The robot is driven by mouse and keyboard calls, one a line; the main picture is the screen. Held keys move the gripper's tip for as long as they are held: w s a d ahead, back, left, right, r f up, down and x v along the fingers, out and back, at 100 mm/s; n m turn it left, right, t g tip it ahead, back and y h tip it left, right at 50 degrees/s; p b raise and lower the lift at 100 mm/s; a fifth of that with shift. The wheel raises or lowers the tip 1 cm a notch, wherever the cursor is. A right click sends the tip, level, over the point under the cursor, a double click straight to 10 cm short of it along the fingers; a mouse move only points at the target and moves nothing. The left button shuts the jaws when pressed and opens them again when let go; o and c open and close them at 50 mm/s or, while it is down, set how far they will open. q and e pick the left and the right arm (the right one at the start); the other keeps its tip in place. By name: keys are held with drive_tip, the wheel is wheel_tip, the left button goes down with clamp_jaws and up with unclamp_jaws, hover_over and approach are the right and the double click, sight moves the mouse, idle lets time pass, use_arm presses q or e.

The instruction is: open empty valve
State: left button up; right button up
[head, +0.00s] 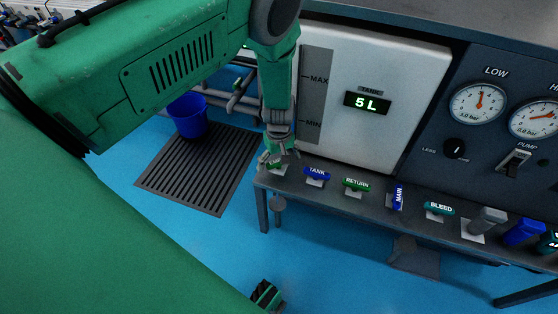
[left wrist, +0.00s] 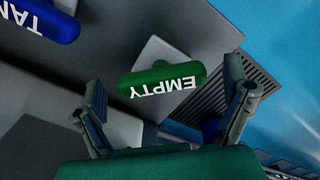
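The empty valve is a green handle marked EMPTY on a pale plate at the left end of the grey bench. In the left wrist view the handle (left wrist: 163,80) lies between my two spread fingers, its long side running across the gap, with no finger seen touching it. In the head view my left gripper (head: 277,158) hangs from above at the valve and hides part of the handle (head: 274,166). My left gripper is open.
To the right of the empty valve on the bench (head: 330,197) are the blue TANK handle (head: 317,174), green RETURN handle (head: 356,185), blue MAIN handle (head: 398,197) and teal BLEED handle (head: 439,209). A white tank panel (head: 400,110) reads 5 L. A blue bucket (head: 188,116) stands by a floor grate (head: 190,175).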

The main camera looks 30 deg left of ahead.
sight(279, 160)
use_arm(q)
drive_tip(key=shift+r, duration=0.2)
wheel_tip(279, 160, up, 12)
drive_tip(key=shift+f, duration=0.2)
drive_tip(key=shift+w, duration=0.1)
idle(0.3)
drive_tip(key=s+a+f+m+y+p, duration=0.15)
drive_tip(key=s+m+p, duration=0.45)
drive_tip(key=s, duration=1.1)
drive_tip(key=s+d+r+m+p, duration=0.2)
drive_tip(key=s+m, duration=0.1)
drive_tip(key=s, duration=0.3)
drive_tip(key=s+d+r+m+h+p, duration=0.1)
drive_tip(key=s+d+r+m+p, duration=0.1)
drive_tip(key=s, duration=0.5)
drive_tip(key=shift+d+r+m+t, duration=0.35)
drive_tip(key=shift+d+m, duration=0.15)
drive_tip(key=shift+m, duration=0.1)
